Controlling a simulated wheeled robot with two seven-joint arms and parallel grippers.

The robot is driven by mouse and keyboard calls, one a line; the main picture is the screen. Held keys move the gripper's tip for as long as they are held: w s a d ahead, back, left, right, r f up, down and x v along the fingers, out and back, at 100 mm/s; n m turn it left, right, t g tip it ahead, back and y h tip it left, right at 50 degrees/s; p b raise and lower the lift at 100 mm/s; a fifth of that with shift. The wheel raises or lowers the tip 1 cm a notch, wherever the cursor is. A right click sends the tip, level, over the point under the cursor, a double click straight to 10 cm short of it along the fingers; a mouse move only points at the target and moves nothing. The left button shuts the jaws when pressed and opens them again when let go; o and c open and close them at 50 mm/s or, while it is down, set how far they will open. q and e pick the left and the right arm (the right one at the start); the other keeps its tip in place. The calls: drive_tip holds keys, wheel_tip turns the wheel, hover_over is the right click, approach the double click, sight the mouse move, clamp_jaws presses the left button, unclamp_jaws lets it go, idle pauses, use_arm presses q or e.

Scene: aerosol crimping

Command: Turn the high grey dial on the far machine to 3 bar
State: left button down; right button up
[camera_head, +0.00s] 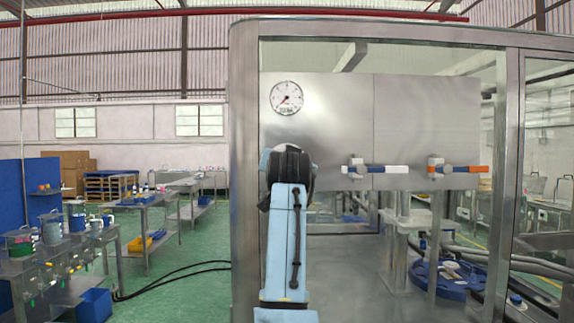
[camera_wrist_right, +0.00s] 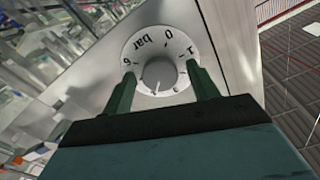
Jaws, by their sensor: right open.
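The grey dial (camera_wrist_right: 159,74) is a round knob on a white scale plate (camera_wrist_right: 143,46) marked "bar", seen close in the right wrist view. The 0, 1 and 6 are legible; the lower figures are partly hidden. My right gripper (camera_wrist_right: 160,72) is open, with one green finger on each side of the knob; contact is unclear. In the head view my arm covers the dial and gripper. My left gripper is out of view.
White-handled (camera_head: 375,169) and orange-handled (camera_head: 458,169) valves are to the right. A steel frame post (camera_head: 243,200) stands left of my arm. Workbenches are farther left.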

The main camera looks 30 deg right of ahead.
drive_tip(key=c, duration=1)
drive_tip(key=shift+n+p, duration=2.9)
drive_tip(key=shift+n, duration=1.5)
drive_tip(key=o, duration=1)
